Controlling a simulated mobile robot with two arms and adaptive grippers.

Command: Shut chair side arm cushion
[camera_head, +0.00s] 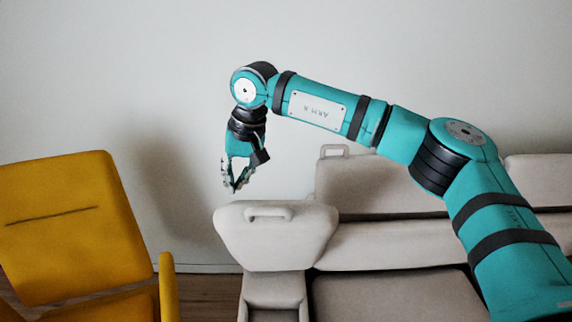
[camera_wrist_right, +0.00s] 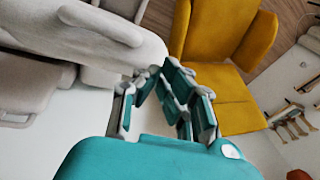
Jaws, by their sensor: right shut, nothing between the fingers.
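The light grey sofa has a side arm cushion (camera_head: 277,243) with a handle (camera_head: 258,213) on its top edge. The cushion stands raised above an open box-like arm base (camera_head: 274,288). It also shows in the wrist view at the upper left (camera_wrist_right: 112,48), with its handle (camera_wrist_right: 98,22). My right gripper (camera_head: 235,189) points down, shut and empty, above and slightly left of the cushion's upper edge. It appears apart from the cushion. In the wrist view my right gripper (camera_wrist_right: 163,88) has the cushion to its left. My left gripper is out of view.
A yellow armchair (camera_head: 75,225) stands at the left, with a gap of wooden floor (camera_head: 205,292) before the sofa. The grey back cushion (camera_head: 365,185) has another handle (camera_head: 334,150). A white wall (camera_head: 130,60) is behind. In the wrist view, small wooden items hang at the right (camera_wrist_right: 292,120).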

